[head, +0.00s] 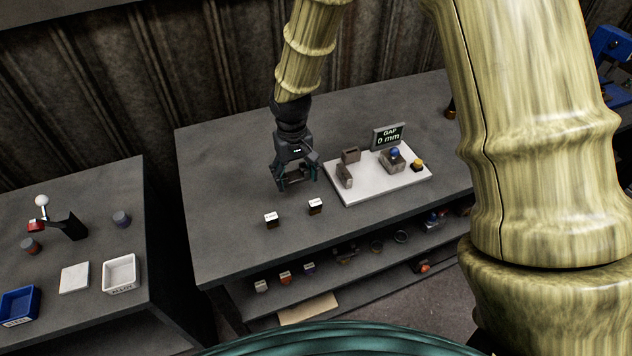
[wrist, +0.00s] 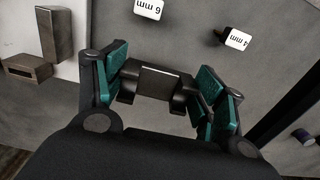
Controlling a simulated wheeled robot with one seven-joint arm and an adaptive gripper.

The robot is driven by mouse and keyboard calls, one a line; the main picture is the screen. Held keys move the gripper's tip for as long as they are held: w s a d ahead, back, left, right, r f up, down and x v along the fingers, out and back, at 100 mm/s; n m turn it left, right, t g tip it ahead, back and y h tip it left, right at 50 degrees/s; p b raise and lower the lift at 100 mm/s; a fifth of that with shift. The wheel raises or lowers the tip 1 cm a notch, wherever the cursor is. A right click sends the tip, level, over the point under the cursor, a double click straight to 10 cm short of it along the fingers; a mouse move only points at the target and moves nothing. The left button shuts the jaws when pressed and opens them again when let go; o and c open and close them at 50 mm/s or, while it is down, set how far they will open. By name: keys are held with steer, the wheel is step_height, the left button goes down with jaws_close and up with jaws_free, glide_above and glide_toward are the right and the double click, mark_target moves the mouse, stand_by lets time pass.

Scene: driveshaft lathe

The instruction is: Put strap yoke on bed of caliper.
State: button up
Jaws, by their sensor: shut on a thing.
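My gripper (head: 295,178) is over the grey bench, just left of the caliper's white plate. In the wrist view its teal pads are shut on the strap yoke (wrist: 160,82), a dark piece with a flat middle block and rounded ends. In the head view the yoke is hard to make out between the fingers. The caliper (head: 375,189) is a white plate carrying grey-brown blocks (head: 345,176) at its left, a blue-knobbed block (head: 394,160) and a yellow button at its right. Its display (head: 388,137) reads "GAP 0 mm". The yoke is apart from the plate.
Two small labelled blocks stand on the bench in front of my gripper: "6 mm" (wrist: 149,9) and "4 mm" (wrist: 237,39). A lower shelf (head: 345,252) holds several small parts. A separate left table has a blue tray (head: 20,304) and a white tray (head: 121,273). The bench's left part is clear.

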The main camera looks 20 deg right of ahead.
mark_target(296, 178)
steer(key=shift+w+f+p, duration=0.2)
steer(key=shift+f+p, duration=0.1)
steer(key=shift+f, duration=0.95)
steer(key=shift+s+d+f, duration=0.1)
steer(key=shift+s+f, duration=0.05)
steer(key=shift+f, duration=0.45)
steer(key=shift+f+p, duration=0.7)
steer(key=shift+f, duration=1.35)
steer(key=shift+f, duration=0.1)
steer(key=o, duration=1.2)
steer(key=shift+o, duration=0.2)
steer(key=shift+r, duration=0.2)
